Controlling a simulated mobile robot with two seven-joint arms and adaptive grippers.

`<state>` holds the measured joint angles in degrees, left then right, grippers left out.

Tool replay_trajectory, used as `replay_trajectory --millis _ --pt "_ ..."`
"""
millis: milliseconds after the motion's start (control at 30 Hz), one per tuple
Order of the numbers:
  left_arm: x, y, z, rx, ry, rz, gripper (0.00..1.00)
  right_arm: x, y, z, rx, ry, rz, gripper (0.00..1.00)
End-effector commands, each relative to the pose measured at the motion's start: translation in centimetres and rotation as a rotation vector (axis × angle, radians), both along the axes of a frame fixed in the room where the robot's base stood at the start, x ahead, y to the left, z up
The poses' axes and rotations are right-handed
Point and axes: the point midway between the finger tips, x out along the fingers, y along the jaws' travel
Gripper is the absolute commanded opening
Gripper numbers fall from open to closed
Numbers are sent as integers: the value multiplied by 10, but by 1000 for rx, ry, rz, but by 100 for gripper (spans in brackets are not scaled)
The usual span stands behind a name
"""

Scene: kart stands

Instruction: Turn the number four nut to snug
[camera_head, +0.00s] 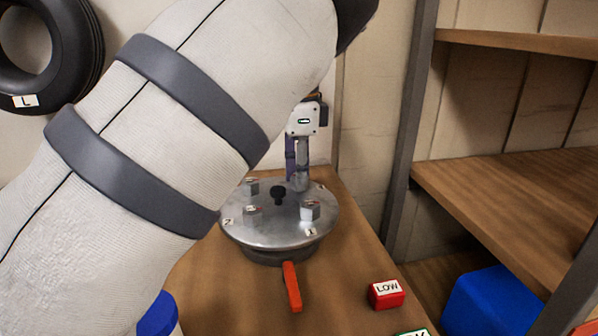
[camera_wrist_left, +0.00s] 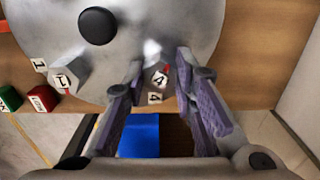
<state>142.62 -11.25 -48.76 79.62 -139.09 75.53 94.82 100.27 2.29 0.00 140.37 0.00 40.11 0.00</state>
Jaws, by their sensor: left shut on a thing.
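A round grey metal plate (camera_head: 265,232) with several hex nuts and a black centre knob (camera_head: 278,194) sits on the wooden bench. The number four nut (camera_wrist_left: 159,77) shows between my left fingers in the left wrist view, with a "4" and a red mark on top; a "4" label lies beside it on the plate. My left gripper (camera_head: 298,178) points down at the plate's far right side and is shut on this nut, which it hides in the head view. The number one nut (camera_head: 310,210) stands nearer, apart from the fingers. My right gripper is not in view.
An orange handle (camera_head: 292,287) sticks out under the plate. A red "LOW" block (camera_head: 387,294) and part of a green block (camera_head: 413,332) lie at front right. A blue bin (camera_head: 492,302) and wooden shelves (camera_head: 510,185) stand right. A tyre (camera_head: 85,50) hangs upper left.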

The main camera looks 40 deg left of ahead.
Motion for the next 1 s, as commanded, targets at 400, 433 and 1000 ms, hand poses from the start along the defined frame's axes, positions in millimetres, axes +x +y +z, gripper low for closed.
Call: replay_trajectory --millis 400,433,1000 --pt "0 0 1 1 -1 -273 0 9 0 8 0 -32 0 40" --pt "0 0 1 1 -1 -302 0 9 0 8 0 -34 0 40" --pt "0 0 0 1 1 -845 0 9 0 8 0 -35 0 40"
